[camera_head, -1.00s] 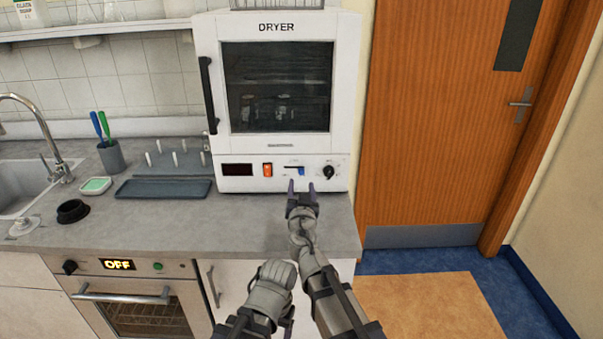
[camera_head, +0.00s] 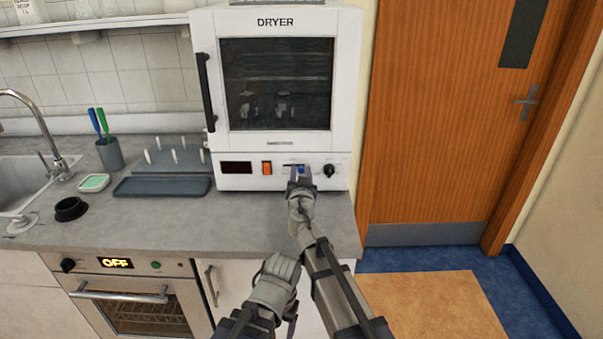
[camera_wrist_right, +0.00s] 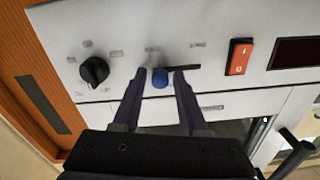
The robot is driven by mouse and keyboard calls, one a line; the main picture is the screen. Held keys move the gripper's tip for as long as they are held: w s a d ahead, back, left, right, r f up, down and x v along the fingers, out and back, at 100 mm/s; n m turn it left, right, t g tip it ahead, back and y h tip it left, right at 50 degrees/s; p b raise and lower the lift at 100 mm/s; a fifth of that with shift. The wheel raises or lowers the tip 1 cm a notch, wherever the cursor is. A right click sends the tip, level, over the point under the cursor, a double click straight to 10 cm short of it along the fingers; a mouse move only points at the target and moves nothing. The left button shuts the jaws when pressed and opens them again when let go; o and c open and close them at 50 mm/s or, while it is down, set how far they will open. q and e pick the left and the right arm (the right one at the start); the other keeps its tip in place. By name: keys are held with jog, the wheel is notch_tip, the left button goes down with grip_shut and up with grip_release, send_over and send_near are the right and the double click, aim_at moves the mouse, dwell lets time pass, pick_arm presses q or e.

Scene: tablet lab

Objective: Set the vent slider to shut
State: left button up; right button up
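The vent slider is a small blue knob (camera_head: 301,169) on the control strip of the white dryer (camera_head: 282,183). In the right wrist view, which is turned over, the blue knob (camera_wrist_right: 160,78) sits at the left end of its dark slot (camera_wrist_right: 188,68); in the head view this is the slot's right end. My right gripper (camera_head: 301,176) is at the panel in front of the slider. In the wrist view its fingers (camera_wrist_right: 160,85) are open, one on each side of the knob, with gaps visible. No left gripper fingers show.
A black rotary knob (camera_head: 329,171) and an orange switch (camera_head: 267,168) flank the slider. A grey counter (camera_head: 250,215) lies below, with a dark tray (camera_head: 162,187) at left. The counter just before the dryer is clear.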

grip_shut()
dwell(1.1)
